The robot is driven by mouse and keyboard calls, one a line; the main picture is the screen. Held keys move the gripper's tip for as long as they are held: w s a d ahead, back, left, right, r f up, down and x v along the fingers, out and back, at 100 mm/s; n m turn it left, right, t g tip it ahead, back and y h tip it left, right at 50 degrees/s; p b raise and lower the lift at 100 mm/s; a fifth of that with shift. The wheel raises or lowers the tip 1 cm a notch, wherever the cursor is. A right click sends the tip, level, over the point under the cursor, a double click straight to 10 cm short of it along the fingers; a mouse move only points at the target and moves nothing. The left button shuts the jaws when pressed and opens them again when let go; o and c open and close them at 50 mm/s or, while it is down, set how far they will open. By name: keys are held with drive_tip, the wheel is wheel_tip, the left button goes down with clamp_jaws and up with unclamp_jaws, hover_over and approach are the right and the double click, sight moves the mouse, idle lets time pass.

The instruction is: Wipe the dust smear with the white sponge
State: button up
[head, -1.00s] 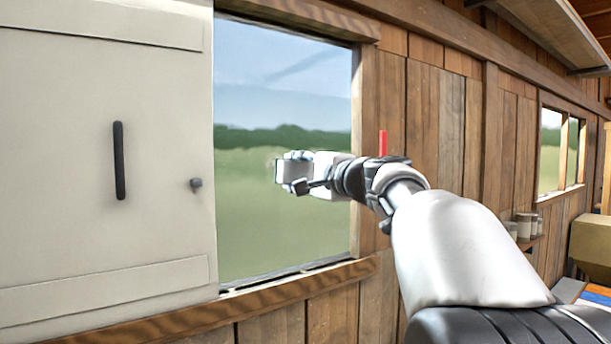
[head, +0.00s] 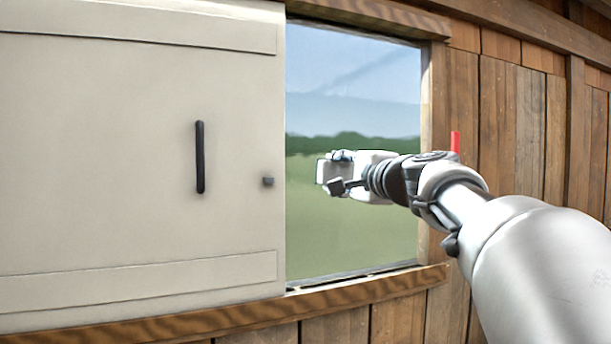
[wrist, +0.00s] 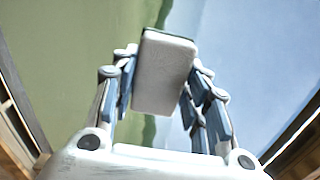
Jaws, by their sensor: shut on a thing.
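The white sponge (wrist: 163,75) is clasped between the two fingers of my gripper (wrist: 165,95) in the wrist view. In the head view the sponge (head: 327,173) shows at the tip of my gripper (head: 335,176), in front of the window pane (head: 350,230). I cannot tell whether the sponge touches the glass. A faint greyish diagonal streak (head: 365,72) lies across the sky part of the pane, above and right of the gripper; it may be the dust smear, but it is hard to tell from the view outside.
A large cream panel (head: 110,160) with a black handle (head: 200,157) and a small knob (head: 268,181) stands left of the window. A wooden frame and sill (head: 370,288) edge the pane. A plank wall (head: 515,140) runs to the right.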

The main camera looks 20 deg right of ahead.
drive_tip(key=shift+r, duration=0.2)
drive_tip(key=shift+d, duration=0.1)
drive_tip(key=d, duration=1.1)
drive_tip(key=shift+w+p, duration=0.15)
drive_tip(key=shift+p, duration=0.15)
drive_tip(key=shift+a, duration=0.1)
drive_tip(key=shift+a+b, duration=1.3)
drive_tip(key=shift+a, duration=4.3)
drive_tip(key=shift+s, duration=0.25)
drive_tip(key=shift+s+d+f+b, duration=0.15)
drive_tip(key=shift+s+b, duration=0.25)
drive_tip(key=shift+s, duration=0.2)
drive_tip(key=shift+s+b, duration=0.8)
drive_tip(key=shift+s, duration=1.55)
